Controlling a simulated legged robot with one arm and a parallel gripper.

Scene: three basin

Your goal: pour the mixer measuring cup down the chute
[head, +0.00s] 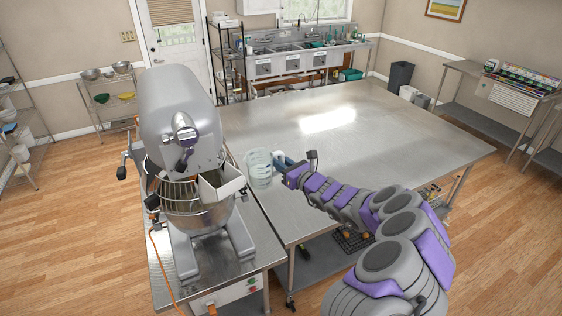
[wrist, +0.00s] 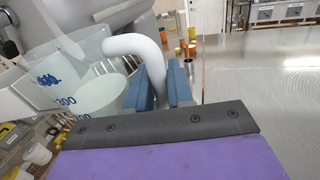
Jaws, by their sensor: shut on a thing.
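A clear measuring cup (head: 258,168) is in the air just right of the mixer's bowl, above the gap between the mixer's table and the large steel table. My gripper (head: 281,161) is shut on its handle from the right. In the wrist view, the blue fingers (wrist: 164,85) are at the white curved handle (wrist: 138,48), and the cup (wrist: 85,85) with blue markings is left of them. The white chute (head: 221,183) sits at the right rim of the steel bowl (head: 190,211), a little left of the cup and apart from it.
The big grey mixer (head: 180,112) stands on a steel table (head: 245,245) at left, with an orange cord. The large steel table (head: 350,135) to the right has a clear top. Sinks (head: 300,62) and shelves are at the back.

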